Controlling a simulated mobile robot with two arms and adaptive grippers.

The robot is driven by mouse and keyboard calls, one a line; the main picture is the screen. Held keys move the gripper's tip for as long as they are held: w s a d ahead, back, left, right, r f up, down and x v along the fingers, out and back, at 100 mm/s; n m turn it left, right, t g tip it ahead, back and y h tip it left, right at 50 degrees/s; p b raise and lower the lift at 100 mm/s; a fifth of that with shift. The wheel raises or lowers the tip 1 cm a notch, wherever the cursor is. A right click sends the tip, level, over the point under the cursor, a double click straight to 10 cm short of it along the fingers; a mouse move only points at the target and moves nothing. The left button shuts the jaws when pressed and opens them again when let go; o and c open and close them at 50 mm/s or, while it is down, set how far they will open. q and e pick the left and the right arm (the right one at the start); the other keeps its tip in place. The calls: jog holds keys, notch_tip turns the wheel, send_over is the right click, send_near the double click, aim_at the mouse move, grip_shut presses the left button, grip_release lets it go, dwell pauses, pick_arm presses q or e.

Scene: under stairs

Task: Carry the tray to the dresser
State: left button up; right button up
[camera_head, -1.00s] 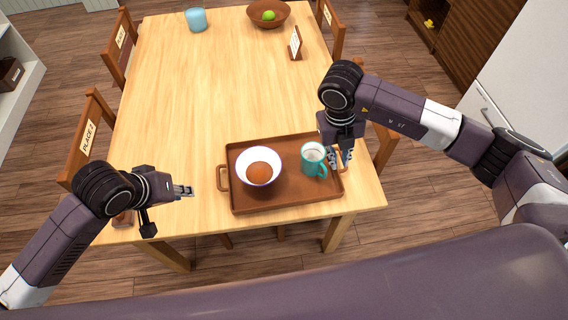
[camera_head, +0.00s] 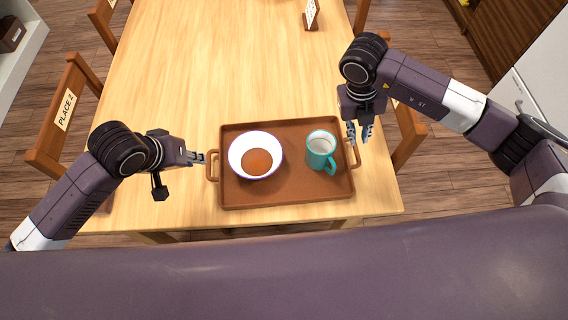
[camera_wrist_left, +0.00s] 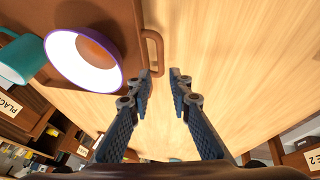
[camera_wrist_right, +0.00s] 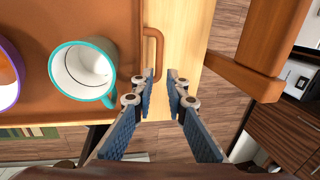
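The brown tray (camera_head: 290,195) lies on the near end of the wooden table, with a loop handle on each short side. A white bowl with a purple rim (camera_head: 256,154) stands on its left half and holds something brown-orange. A teal mug (camera_head: 321,151) stands on its right half. My left gripper (camera_head: 203,157) is open beside the left handle (camera_wrist_left: 155,50); its fingers are apart and empty. My right gripper (camera_head: 361,140) is open and points down near the right handle (camera_wrist_right: 153,55). Neither gripper visibly holds a handle.
A chair labelled PLACE 2 (camera_head: 65,110) stands at the left, and another chair (camera_head: 408,135) stands at the right near my right arm. A small sign (camera_head: 311,15) stands at the far right edge. White cabinet doors (camera_head: 530,75) are at the right.

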aim_at(208, 163)
pick_arm(q)
jog(key=shift+f, duration=0.5)
pick_arm(e)
jog(key=shift+f, duration=0.5)
